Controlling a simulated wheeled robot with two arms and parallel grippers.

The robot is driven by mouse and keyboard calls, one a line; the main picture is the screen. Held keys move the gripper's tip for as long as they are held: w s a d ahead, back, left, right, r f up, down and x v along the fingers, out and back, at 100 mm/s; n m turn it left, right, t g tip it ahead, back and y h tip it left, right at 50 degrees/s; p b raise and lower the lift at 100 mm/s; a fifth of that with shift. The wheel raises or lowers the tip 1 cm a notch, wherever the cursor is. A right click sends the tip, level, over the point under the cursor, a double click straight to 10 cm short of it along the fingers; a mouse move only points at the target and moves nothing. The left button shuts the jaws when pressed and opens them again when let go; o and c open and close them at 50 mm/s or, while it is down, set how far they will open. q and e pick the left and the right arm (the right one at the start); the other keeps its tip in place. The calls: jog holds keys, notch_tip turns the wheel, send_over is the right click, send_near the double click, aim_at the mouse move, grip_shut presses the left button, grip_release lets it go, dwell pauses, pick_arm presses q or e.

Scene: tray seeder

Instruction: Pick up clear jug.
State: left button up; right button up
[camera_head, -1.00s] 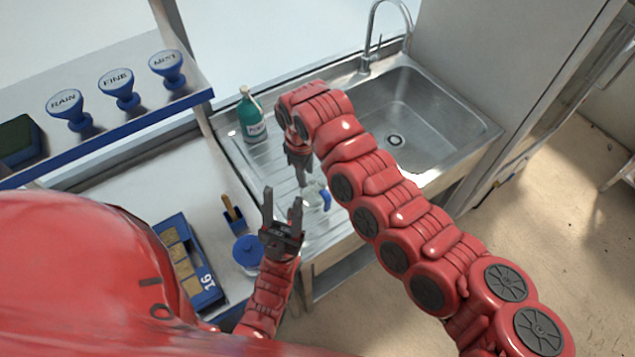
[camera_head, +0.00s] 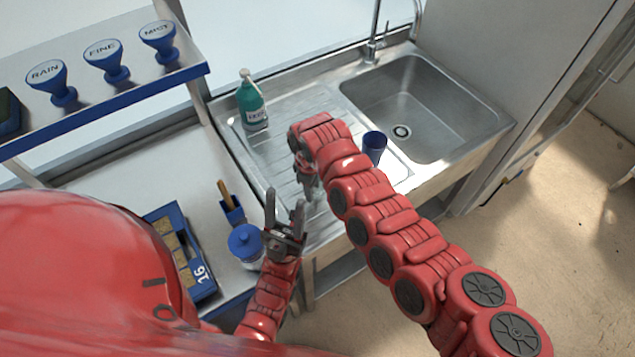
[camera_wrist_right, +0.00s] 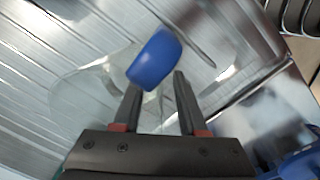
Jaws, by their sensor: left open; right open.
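The clear jug (camera_wrist_right: 92,88) stands on the ribbed steel drainboard in the right wrist view, with its blue handle (camera_wrist_right: 155,59) just beyond and between my right fingertips. The fingers are open, and I cannot tell whether they touch it. In the head view my right gripper (camera_head: 309,187) points down over the drainboard, and my right arm hides most of the jug. My left gripper (camera_head: 285,202) is open and empty, upright near the drainboard's front left edge.
A green pump bottle (camera_head: 251,103) stands at the back of the drainboard (camera_head: 282,120). A blue cup (camera_head: 374,146) stands right of my right arm, near the sink basin (camera_head: 425,100). A blue-lidded jar (camera_head: 246,243) and a blue tray (camera_head: 203,277) are left.

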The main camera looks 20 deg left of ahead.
jog(key=shift+r, duration=0.1)
grip_shut()
jog(key=shift+s, duration=0.1)
dwell(1.2)
